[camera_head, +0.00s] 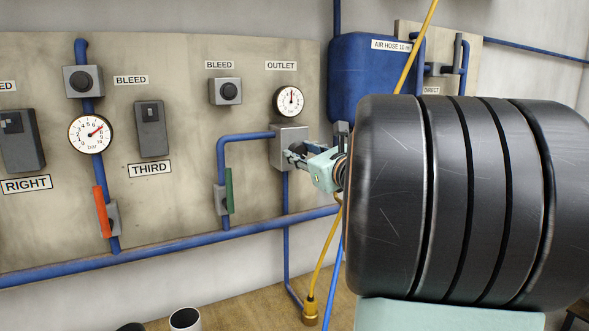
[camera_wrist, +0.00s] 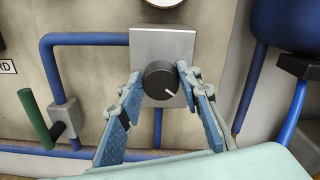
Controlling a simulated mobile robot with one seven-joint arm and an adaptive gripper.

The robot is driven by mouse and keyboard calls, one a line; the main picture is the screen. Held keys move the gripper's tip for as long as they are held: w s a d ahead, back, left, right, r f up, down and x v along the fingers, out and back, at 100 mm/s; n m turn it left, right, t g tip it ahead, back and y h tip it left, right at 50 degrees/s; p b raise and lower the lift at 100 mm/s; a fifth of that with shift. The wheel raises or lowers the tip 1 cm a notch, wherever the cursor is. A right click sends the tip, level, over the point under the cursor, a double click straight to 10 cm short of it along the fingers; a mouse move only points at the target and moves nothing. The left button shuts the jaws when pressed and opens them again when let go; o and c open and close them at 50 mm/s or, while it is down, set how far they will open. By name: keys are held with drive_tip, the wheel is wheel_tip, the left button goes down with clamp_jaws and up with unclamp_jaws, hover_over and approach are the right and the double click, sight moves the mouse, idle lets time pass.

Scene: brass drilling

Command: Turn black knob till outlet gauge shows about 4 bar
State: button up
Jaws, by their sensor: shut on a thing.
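The black knob (camera_wrist: 158,80) sits on the front of a grey regulator box (camera_wrist: 148,42). Its white mark points to the lower right. My gripper (camera_wrist: 160,84) has one finger on each side of the knob and is shut on it. In the head view my gripper (camera_head: 293,156) reaches the grey box (camera_head: 290,134) from the right and hides the knob. The outlet gauge (camera_head: 289,101), under the OUTLET label (camera_head: 281,65), has its needle pointing about straight up; its numbers are too small to read. Only its bottom rim (camera_wrist: 165,2) shows in the wrist view.
A green lever (camera_head: 229,190) on a blue pipe stands left of the box. A red lever (camera_head: 102,211) and a larger gauge (camera_head: 90,133) are farther left. A blue tank (camera_head: 371,75) and a yellow hose (camera_head: 327,243) are close on the right.

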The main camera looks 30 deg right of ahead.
drive_tip(key=shift+f+n+b, duration=0.15)
drive_tip(key=shift+n+b, duration=1.25)
drive_tip(key=shift+b, duration=0.75)
drive_tip(key=o, duration=1.1)
drive_tip(key=shift+o, duration=0.2)
drive_tip(key=shift+r, duration=0.25)
approach(290, 109)
drive_tip(key=w, duration=0.4)
drive_tip(key=shift+d, duration=0.1)
